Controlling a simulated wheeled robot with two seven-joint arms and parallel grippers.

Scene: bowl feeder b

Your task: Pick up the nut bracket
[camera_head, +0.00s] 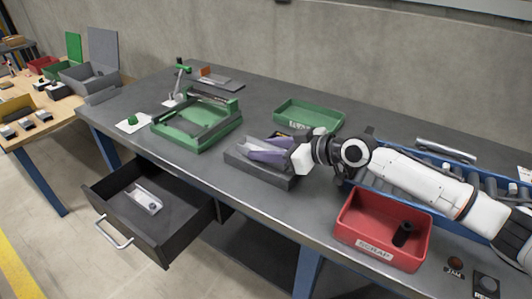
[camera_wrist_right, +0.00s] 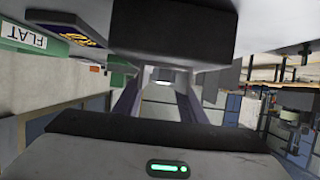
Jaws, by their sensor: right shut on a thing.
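My right gripper (camera_head: 271,151), with purple fingers, reaches in from the right over a dark grey block-like holder (camera_head: 250,168) near the middle of the table. It is shut on a pale grey metal bracket (camera_wrist_right: 157,107), which shows between the fingers in the wrist view. Whether this bracket has a nut is hidden, and I cannot tell if it still touches the holder. Another silver bracket (camera_head: 143,197), with a dark round spot like a nut, lies in the open drawer (camera_head: 168,223). My left gripper is out of view.
A green fixture (camera_head: 181,140) stands left of the holder, and a green tray (camera_head: 308,109) behind it. A red scrap bin (camera_head: 366,245) holding a dark cylinder stands at the front right. The drawer juts out at the front left. Bare tabletop lies in front of the holder.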

